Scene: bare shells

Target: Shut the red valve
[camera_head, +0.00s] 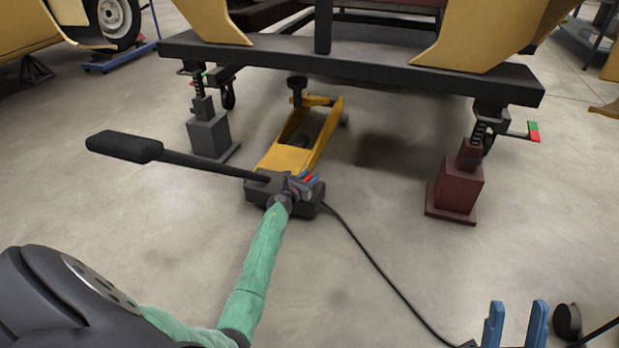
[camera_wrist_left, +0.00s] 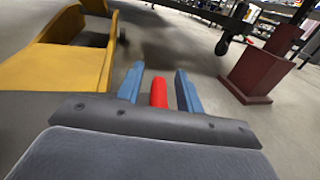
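The red valve (camera_wrist_left: 158,93) is a short red bar at the black rear block of a yellow floor jack (camera_head: 290,152). In the left wrist view it stands between my left gripper's two blue fingers (camera_wrist_left: 159,90), with a gap on each side. In the head view my left gripper (camera_head: 306,178) is at the jack's rear block, and only a little red of the valve (camera_head: 309,179) shows between the fingers. My right gripper (camera_head: 515,325) is at the bottom right, its blue fingers apart and empty, far from the valve.
A black cable (camera_head: 375,265) runs along the floor. A grey stand (camera_head: 208,135) and a dark red stand (camera_head: 457,185) are under the dark frame (camera_head: 360,62). Open floor lies at right.

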